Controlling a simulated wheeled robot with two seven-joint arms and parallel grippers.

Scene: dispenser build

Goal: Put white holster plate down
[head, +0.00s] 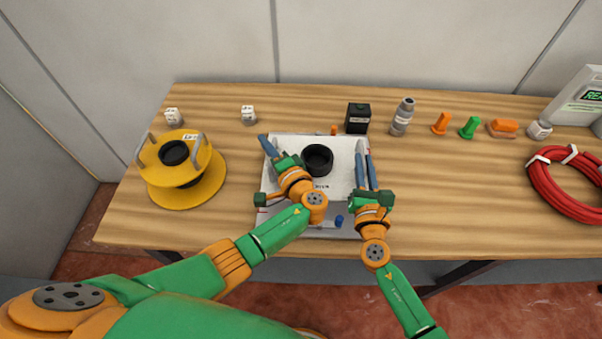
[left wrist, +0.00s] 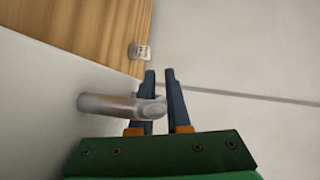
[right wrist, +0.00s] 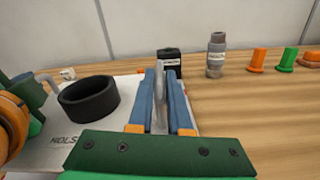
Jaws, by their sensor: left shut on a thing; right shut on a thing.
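The white holster plate (head: 340,150) is in the middle of the table in the head view, with a black ring (head: 317,160) on it. It also shows in the right wrist view (right wrist: 60,151). My left gripper (head: 270,146) is shut on a grey handle (left wrist: 105,104) at the plate's left side. My right gripper (head: 365,168) is shut on the handle (right wrist: 159,95) at the right side. My grippers and forearms hide parts of the plate's sides and front. I cannot tell whether the plate touches the table.
A yellow spool (head: 180,170) stands at the left. A black box (head: 357,118), a grey bottle (head: 403,117), orange (head: 441,123) and green (head: 469,127) pegs line the back. A red cable coil (head: 565,185) lies at the right. The table between plate and coil is clear.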

